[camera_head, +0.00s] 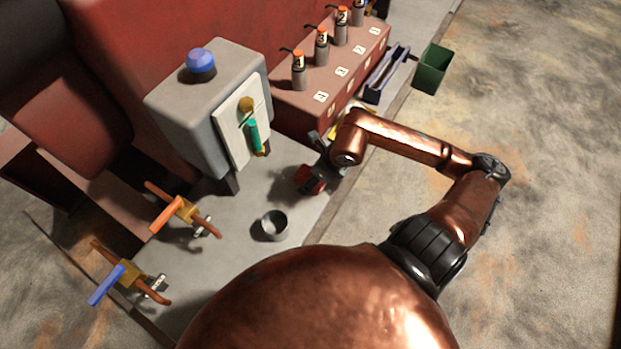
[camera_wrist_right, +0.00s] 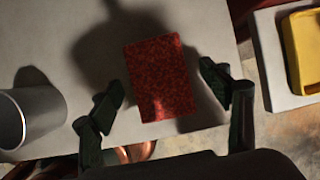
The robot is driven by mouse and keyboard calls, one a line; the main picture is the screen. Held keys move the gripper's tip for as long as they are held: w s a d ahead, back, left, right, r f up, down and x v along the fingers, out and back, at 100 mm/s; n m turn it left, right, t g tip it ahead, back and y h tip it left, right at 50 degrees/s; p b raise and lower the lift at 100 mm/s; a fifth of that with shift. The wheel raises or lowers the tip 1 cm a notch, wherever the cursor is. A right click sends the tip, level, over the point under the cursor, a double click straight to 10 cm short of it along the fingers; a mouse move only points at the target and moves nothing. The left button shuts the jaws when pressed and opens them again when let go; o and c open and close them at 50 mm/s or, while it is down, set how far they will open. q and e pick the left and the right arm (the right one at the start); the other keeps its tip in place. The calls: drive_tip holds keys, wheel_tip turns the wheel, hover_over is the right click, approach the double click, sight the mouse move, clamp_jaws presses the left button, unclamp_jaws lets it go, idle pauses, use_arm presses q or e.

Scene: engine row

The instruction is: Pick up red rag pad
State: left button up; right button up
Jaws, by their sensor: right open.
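The red rag pad (camera_wrist_right: 160,79) is a flat, speckled red rectangle in the right wrist view. It lies between the two fingers of my right gripper (camera_wrist_right: 166,95), with a visible gap on each side. My right gripper is open. In the head view the red rag pad (camera_head: 309,179) shows as a small dark red patch on the grey surface (camera_head: 238,262), just below my right gripper (camera_head: 318,165), which partly covers it. I cannot tell the exact height of the fingers over the pad. My left gripper is out of view.
A grey metal cup (camera_head: 274,226) stands near the pad. A grey box with a blue dome (camera_head: 201,64) is behind. Two valves with orange (camera_head: 165,215) and blue (camera_head: 106,285) handles are at left. A yellow tray (camera_wrist_right: 307,50) and a green bin (camera_head: 432,68) are to the right.

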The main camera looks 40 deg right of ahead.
sight(307, 174)
drive_tip(key=shift+c, duration=0.4)
drive_tip(key=c, duration=1.2)
drive_tip(key=shift+o, duration=0.2)
drive_tip(key=shift+r, duration=0.1)
drive_tip(key=shift+r+p, duration=0.4)
drive_tip(key=shift+r, duration=0.05)
wheel_tip(307, 174, up, 3)
drive_tip(key=shift+f, duration=0.1)
use_arm(q)
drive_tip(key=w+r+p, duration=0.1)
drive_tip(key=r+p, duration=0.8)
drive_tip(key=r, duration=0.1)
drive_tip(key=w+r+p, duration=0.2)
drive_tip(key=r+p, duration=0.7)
drive_tip(key=p, duration=0.1)
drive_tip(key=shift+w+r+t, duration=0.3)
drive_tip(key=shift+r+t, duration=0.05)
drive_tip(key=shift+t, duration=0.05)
use_arm(e)
drive_tip(key=s+a+r, duration=0.8)
drive_tip(key=s+r, duration=0.1)
drive_tip(key=s, duration=0.2)
drive_tip(key=shift+s+r, duration=0.3)
drive_tip(key=shift+r, duration=0.05)
